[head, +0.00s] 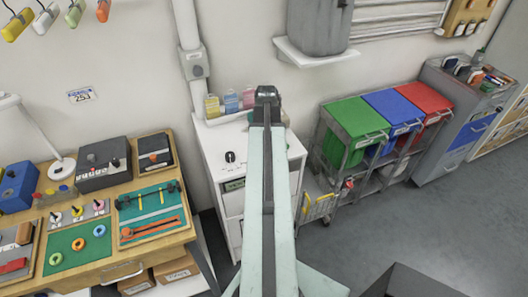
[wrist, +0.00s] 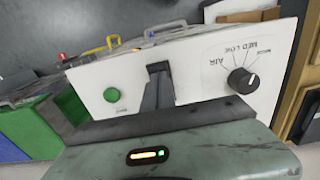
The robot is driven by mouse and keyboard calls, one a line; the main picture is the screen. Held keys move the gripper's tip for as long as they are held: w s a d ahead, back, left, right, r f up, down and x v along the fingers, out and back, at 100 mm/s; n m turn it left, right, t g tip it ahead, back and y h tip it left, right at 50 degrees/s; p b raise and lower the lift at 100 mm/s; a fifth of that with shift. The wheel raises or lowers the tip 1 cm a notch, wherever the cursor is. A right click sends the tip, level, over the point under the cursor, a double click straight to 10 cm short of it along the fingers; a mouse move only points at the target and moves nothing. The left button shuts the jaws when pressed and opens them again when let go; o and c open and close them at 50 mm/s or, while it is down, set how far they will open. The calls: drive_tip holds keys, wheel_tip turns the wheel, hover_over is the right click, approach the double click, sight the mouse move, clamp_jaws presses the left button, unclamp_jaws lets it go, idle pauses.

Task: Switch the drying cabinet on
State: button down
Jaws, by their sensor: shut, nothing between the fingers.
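The drying cabinet (head: 213,150) is a white unit against the wall, left of my arm in the head view. A black knob (head: 230,156) sits on its top. The wrist view shows its white panel (wrist: 200,65) with a round green button (wrist: 112,95) at left and the black knob (wrist: 243,81) at right. Printed marks, including AIR and MED, fan around the knob. My gripper (wrist: 158,72) is shut and empty, between button and knob in the picture. I cannot tell whether it touches the panel. In the head view my gripper (head: 267,93) is beyond the knob, and my arm hides the button.
Small bottles (head: 231,103) stand at the cabinet's back. A tool bench (head: 110,272) is on the left. Green, blue and red lidded bins (head: 393,118) stand in a rack on the right.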

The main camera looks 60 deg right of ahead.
wheel_tip(320, 180, up, 7)
drive_tip(key=p, duration=0.7)
idle(0.4)
